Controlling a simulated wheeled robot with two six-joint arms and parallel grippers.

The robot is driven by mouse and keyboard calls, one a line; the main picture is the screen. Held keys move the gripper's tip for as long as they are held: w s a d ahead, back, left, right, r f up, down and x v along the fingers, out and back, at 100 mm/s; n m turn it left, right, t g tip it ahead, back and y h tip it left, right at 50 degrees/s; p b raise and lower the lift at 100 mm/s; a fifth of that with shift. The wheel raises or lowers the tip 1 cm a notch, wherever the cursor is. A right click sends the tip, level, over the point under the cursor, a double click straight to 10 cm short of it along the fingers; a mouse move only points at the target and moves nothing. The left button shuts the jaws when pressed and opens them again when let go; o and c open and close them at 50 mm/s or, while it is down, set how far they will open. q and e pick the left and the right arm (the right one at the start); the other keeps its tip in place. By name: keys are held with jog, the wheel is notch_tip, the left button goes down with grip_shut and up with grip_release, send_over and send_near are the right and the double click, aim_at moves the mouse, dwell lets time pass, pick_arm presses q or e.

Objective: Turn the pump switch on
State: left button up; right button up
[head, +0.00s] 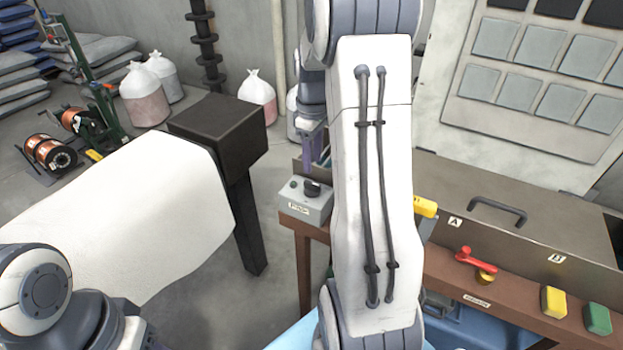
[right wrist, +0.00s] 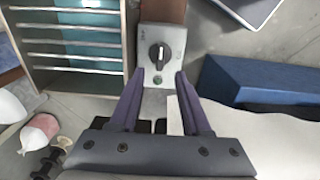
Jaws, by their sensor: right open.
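The pump switch is a small grey box (head: 306,205) on the left end of the brown bench, with a black rotary knob (head: 312,188) and a small label too small to read surely. My left gripper is out of view.
A dark handled box (head: 500,235) stands on the bench, with a red valve lever (head: 470,258) and yellow (head: 554,302) and green (head: 597,319) blocks in front. A dark post (head: 247,215) and white sheet (head: 130,215) are to the left. Copper spools (head: 50,152) lie far left.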

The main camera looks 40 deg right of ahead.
aim_at(312, 183)
notch_tip(312, 183, down, 7)
jog(key=shift+f+p, duration=0.1)
jog(key=shift+p, duration=0.25)
grip_shut()
